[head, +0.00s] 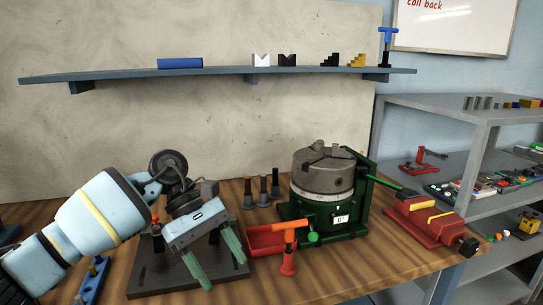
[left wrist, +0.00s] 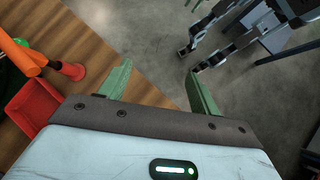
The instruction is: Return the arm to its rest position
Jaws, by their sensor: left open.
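My left gripper (head: 222,272) comes in from the left in the head view, low in front of the bench's front edge area. Its two green fingers are apart with nothing between them. In the left wrist view the gripper (left wrist: 160,68) is also open and empty, with bench edge and floor behind the fingers. A dark slotted plate (head: 155,280) lies on the bench behind and below the gripper, partly hidden by it. My right gripper does not show in the head view.
A red tray (head: 258,241) and an orange-handled red tool (head: 288,262) stand just right of the gripper. A green fixture with a grey chuck (head: 323,172) and a red vise (head: 427,218) are further right. A wooden bench (head: 385,262) carries them. Open floor (left wrist: 150,20) lies beyond its edge.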

